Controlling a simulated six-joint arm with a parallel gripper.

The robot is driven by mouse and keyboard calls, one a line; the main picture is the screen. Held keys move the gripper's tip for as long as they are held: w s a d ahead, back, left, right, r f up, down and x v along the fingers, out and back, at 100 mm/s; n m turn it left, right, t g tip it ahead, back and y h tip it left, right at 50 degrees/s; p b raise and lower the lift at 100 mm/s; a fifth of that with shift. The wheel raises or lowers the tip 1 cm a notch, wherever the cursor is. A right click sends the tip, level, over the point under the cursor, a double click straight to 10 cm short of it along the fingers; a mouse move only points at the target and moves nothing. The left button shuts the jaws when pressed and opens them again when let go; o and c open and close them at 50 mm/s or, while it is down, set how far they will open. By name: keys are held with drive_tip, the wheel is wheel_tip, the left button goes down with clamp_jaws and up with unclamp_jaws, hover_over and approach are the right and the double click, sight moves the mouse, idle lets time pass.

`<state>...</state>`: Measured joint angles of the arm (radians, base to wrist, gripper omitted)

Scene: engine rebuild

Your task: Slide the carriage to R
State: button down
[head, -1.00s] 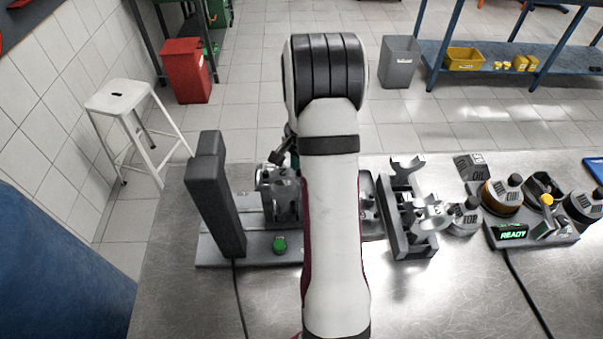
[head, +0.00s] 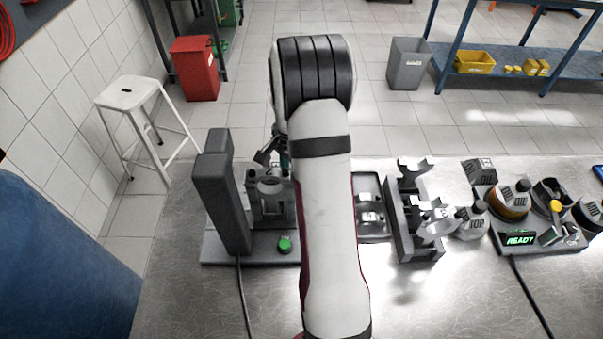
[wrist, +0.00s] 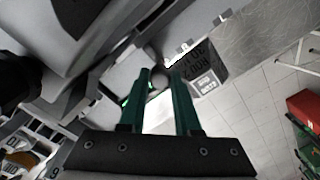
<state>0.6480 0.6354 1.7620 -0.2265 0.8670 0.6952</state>
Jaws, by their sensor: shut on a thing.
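The carriage (head: 268,200) is a grey block with a round opening. In the head view it stands on the flat grey base of the machine, behind the green button and right of the dark column. My gripper's green fingers (wrist: 159,88) are shut on a round grey knob (wrist: 160,76) in the wrist view. In the head view only a sliver of my gripper (head: 285,160) shows; my arm hides the rest. How the knob joins the carriage is hidden. No R mark is readable.
The dark column (head: 222,190) rises left of the carriage. The green button (head: 285,243) is on the front of the base (head: 225,250).

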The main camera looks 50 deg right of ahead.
drive_tip(key=shift+w, duration=0.1)
drive_tip(key=c, duration=0.6)
unclamp_jaws()
wheel_tip(320, 180, up, 16)
wheel_tip(320, 180, down, 16)
drive_tip(key=shift+f, duration=0.2)
